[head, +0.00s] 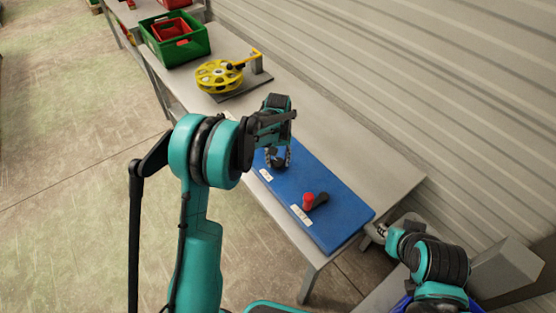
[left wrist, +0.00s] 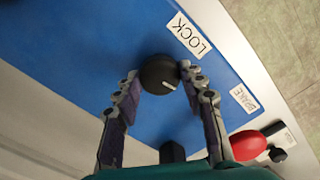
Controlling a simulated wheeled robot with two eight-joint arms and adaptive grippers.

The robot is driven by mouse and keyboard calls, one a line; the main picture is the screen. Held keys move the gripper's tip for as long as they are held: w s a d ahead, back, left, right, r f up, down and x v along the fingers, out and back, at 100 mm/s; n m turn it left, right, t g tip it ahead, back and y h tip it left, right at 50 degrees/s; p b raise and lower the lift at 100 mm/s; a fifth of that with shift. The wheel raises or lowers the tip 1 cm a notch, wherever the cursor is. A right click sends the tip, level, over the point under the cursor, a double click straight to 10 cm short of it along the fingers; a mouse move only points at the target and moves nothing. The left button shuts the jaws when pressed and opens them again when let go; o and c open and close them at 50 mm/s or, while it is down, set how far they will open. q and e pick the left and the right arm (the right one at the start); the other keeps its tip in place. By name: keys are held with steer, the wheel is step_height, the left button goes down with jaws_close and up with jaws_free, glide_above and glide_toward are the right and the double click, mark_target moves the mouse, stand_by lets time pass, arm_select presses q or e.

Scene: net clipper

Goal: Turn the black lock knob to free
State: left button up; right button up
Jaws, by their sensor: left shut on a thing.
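The black lock knob (left wrist: 158,74) is round with a white pointer line and stands on the blue panel (left wrist: 90,50), beside a white label reading LOCK. My left gripper (left wrist: 160,80) is shut on the knob, with a fingertip on each side of it. The pointer line slants toward the lower right in the left wrist view. In the head view the left gripper (head: 277,155) reaches down onto the panel's far part and partly hides the knob. My right gripper (head: 381,231) is at the panel's near right, apart from it; its jaws are too small to read.
A red-ended black handle (head: 309,201) sits nearer on the blue panel with its own label. A yellow spoked wheel (head: 218,76) and a green crate (head: 174,40) holding a red bin stand farther back. A corrugated wall runs along the right.

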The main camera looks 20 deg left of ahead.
mark_target(278, 161)
arm_select(q)
steer(key=shift+n, duration=1.9)
steer(key=o, duration=1.2)
steer(key=shift+c, duration=0.2)
step_height(278, 161, up, 12)
